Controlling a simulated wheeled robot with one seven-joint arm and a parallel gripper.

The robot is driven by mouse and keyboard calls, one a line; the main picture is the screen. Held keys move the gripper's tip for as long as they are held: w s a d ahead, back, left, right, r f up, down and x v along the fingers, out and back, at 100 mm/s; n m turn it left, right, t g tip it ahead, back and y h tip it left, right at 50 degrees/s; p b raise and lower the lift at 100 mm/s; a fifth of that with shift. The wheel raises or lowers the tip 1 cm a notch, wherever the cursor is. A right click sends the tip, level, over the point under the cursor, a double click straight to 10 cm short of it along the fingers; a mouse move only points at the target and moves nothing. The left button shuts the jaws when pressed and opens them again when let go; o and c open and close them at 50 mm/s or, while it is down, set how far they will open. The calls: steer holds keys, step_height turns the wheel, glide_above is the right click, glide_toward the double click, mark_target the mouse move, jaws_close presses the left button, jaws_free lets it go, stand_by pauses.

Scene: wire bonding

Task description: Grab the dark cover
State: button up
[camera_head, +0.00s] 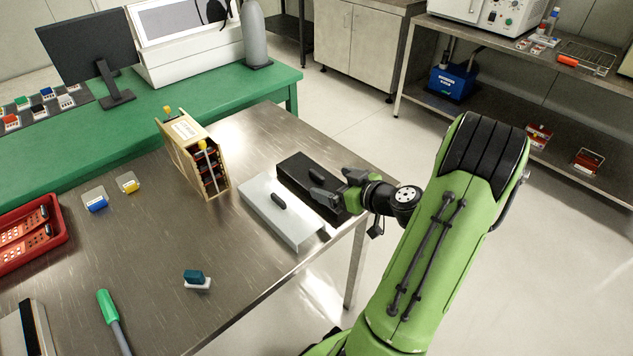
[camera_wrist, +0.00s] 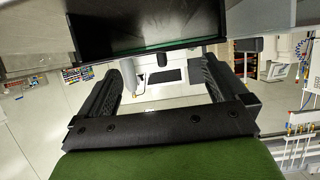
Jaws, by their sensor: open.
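The dark cover (camera_head: 298,170) is a long black box-shaped lid with a bar handle on top, lying near the right edge of the steel table. My gripper (camera_head: 326,190) is at the cover's right end, in front of part of it in the head view. In the wrist view the jaws (camera_wrist: 163,72) are spread apart with no object held between them. A large dark surface, likely the cover (camera_wrist: 130,25), fills the top of that view beyond the fingertips. I cannot tell whether a finger touches the cover.
A silver cover (camera_head: 270,215) with a black handle lies close beside the dark one, on its near left side. A wooden rack (camera_head: 190,150) stands farther left. A green bench (camera_head: 120,130) adjoins behind.

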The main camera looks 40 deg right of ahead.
mark_target(324, 181)
steer(key=x, duration=0.5)
steer(key=shift+s+a+f, duration=0.1)
steer(key=shift+f, duration=0.05)
steer(key=shift+s, duration=0.1)
steer(key=c, duration=0.7)
